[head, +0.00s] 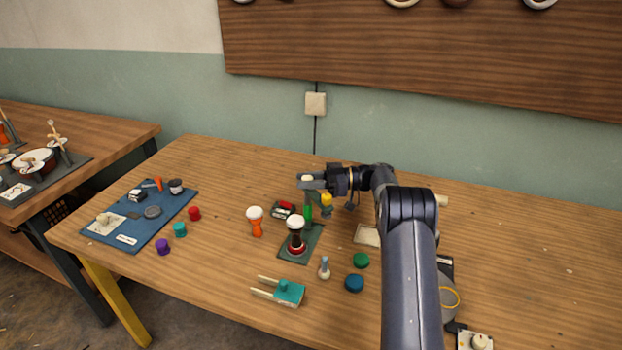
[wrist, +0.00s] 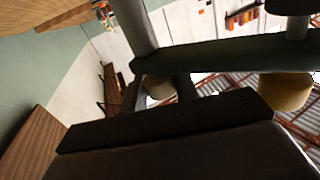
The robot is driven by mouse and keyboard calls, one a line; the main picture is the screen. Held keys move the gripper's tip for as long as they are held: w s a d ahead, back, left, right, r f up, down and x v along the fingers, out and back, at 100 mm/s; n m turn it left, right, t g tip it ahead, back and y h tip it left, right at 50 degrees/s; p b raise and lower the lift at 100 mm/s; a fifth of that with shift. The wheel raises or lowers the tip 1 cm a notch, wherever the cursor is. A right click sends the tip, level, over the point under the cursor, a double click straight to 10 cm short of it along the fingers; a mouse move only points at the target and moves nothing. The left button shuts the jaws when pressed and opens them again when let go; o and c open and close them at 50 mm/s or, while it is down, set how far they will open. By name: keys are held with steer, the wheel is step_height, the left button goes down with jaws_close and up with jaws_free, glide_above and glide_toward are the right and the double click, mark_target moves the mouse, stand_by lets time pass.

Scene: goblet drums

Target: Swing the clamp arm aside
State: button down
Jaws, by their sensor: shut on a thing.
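The clamp stands on a dark green base plate (head: 312,243) in the middle of the table, with a green post (head: 308,213) at its back. A goblet drum (head: 296,236) with a white head, dark waist and red foot stands upright on the plate. My gripper (head: 308,181) is above and behind the post, its jaws shut around a small pale part. I take this for part of the clamp arm, mostly hidden by the jaws. A yellow knob (head: 326,199) is just below my gripper. The wrist view shows a dark green bar (wrist: 225,60) and a yellow cylinder (wrist: 285,92) close by.
An orange-and-white drum (head: 256,222) and a red-and-black block (head: 284,209) stand left of the clamp. A teal pronged tool (head: 289,292), a small bottle-shaped piece (head: 324,268) and green (head: 361,260) and blue (head: 354,283) discs lie in front. A blue mat (head: 130,240) with parts is at left.

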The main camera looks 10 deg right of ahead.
steer(key=shift+n+g, duration=0.6)
steer(key=shift+g, duration=0.3)
steer(key=shift+n+g, duration=0.5)
steer(key=shift+g, duration=0.1)
steer(key=c, duration=1.1)
jaws_free()
steer(key=shift+r, duration=0.15)
step_height(320, 180, up, 10)
steer(key=shift+f, duration=0.15)
steer(key=shift+c, duration=0.5)
